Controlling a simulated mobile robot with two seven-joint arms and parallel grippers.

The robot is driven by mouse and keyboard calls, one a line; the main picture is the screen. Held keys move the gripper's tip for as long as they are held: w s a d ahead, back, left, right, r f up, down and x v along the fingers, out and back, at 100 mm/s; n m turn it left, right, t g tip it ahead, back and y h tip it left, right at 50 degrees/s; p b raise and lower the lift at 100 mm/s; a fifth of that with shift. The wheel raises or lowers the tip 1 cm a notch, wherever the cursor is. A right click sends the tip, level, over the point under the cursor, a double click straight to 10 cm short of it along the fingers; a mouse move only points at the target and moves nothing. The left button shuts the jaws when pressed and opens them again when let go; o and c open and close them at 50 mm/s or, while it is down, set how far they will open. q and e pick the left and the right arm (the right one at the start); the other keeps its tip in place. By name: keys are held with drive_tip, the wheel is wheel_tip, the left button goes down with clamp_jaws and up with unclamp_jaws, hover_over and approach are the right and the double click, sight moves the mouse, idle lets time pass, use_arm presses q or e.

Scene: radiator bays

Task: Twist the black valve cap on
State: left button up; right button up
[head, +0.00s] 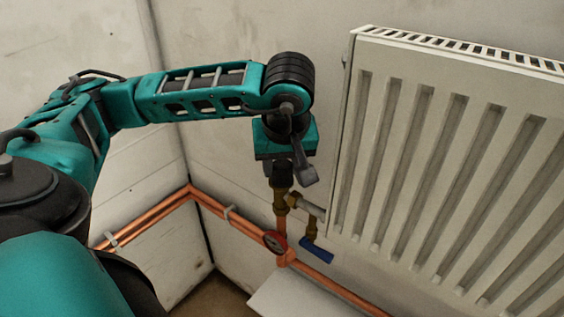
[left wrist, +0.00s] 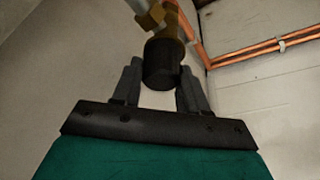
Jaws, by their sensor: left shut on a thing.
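The black valve cap (head: 280,176) sits at the top of the brass valve (head: 280,200) beside the radiator's lower left corner. In the left wrist view the cap (left wrist: 161,64) lies between my two grey fingers, in line with the brass valve body (left wrist: 168,22). My left gripper (head: 289,170) points down from above and is shut on the cap. The cap's seat on the valve is partly hidden, so I cannot tell how tight it is. My right gripper is not in view.
The white radiator (head: 440,150) stands close on the right. Copper pipes (head: 150,217) run along the walls. A red-rimmed gauge (head: 274,242) and a blue lever handle (head: 317,251) sit below the valve. A pale flat surface (head: 290,298) lies lower down.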

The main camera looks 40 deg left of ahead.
use_arm(q)
drive_tip(key=shift+c, duration=0.5)
drive_tip(key=shift+f+b, duration=0.25)
drive_tip(key=shift+b, duration=0.15)
drive_tip(key=shift+f+m, duration=0.1)
drive_tip(key=shift+m, duration=0.2)
drive_tip(key=shift+s+f+m+b, duration=0.1)
drive_tip(key=shift+m+b, duration=0.5)
drive_tip(key=shift+b, duration=0.1)
drive_tip(key=shift+m+t+h+b, duration=0.5)
drive_tip(key=shift+m+h+b, duration=0.1)
drive_tip(key=shift+m, duration=0.5)
drive_tip(key=m+b, duration=0.1)
drive_tip(key=m, duration=0.1)
drive_tip(key=m+h, duration=0.1)
drive_tip(key=m, duration=0.1)
drive_tip(key=shift+m+t+h+b, duration=0.3)
drive_tip(key=shift+m+b, duration=0.1)
drive_tip(key=m+h, duration=0.1)
drive_tip(key=m, duration=0.2)
drive_tip(key=shift+r+b, duration=0.2)
drive_tip(key=shift+b, duration=0.1)
drive_tip(key=o, duration=1.1)
drive_tip(key=shift+r, duration=0.1)
drive_tip(key=shift+o, duration=0.3)
